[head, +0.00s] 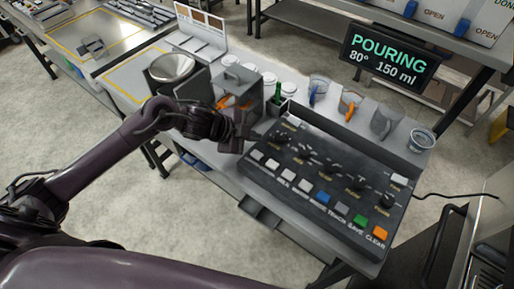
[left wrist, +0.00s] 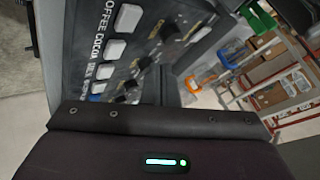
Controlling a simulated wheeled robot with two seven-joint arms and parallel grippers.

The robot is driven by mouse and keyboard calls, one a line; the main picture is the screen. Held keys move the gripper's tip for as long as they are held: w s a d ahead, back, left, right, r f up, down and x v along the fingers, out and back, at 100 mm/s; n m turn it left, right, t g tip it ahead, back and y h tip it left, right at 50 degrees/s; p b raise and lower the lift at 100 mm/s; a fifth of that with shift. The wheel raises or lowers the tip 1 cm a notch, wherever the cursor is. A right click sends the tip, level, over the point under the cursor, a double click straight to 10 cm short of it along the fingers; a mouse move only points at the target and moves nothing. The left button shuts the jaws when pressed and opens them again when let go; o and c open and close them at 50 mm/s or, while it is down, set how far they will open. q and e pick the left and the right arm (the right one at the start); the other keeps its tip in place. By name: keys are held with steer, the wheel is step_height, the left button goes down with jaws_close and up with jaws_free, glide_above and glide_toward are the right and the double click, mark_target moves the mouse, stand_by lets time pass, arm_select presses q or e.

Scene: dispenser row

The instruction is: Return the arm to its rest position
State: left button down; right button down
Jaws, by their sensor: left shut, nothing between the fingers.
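My left arm comes in from the left in the head view. Its dark left gripper (head: 236,138) is shut and empty beside the upper left corner of the black control panel (head: 325,185). I cannot tell whether it touches the panel. The panel has a row of white, blue, green and orange buttons and several black knobs. In the left wrist view the gripper's dark body fills the bottom, and the panel (left wrist: 135,50) shows beyond it with white buttons and the word COCOA. My right gripper is in neither view.
A display (head: 388,57) reading POURING, 80°, 150 ml stands behind the counter. Scoops, including an orange one (head: 349,104), and a clear cup (head: 422,140) line the back.

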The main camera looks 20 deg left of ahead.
arm_select(q)
steer(key=shift+d+r, duration=0.1)
stand_by(0.5)
steer(key=s+d+n+t+y, duration=0.2)
steer(key=s+d+n, duration=0.2)
steer(key=n, duration=0.1)
steer(key=s+a+n+g+y, duration=0.1)
steer(key=s+a+n+g, duration=0.15)
steer(key=s+n, duration=0.2)
steer(key=s+a+f+n+g+y, duration=0.1)
steer(key=s+a+n+y, duration=0.15)
steer(key=s, duration=0.35)
steer(key=s+a+n+g+y, duration=0.1)
steer(key=s+a+n+g, duration=0.1)
steer(key=s+a+n, duration=0.3)
step_height(320, 180, down, 37)
steer(key=s+d+m+b, duration=0.1)
steer(key=s+d+b, duration=0.15)
steer(key=b, duration=0.25)
steer(key=s+a+f+g+b, duration=0.1)
steer(key=s+f+b, duration=0.1)
steer(key=s+f, duration=0.7)
steer(key=s+a+f+g+b, duration=0.1)
steer(key=s+a+f, duration=0.1)
steer(key=s+f, duration=0.8)
steer(key=shift+a+f+m+b, duration=0.3)
steer(key=shift+f+b, duration=0.1)
steer(key=shift+f, duration=0.05)
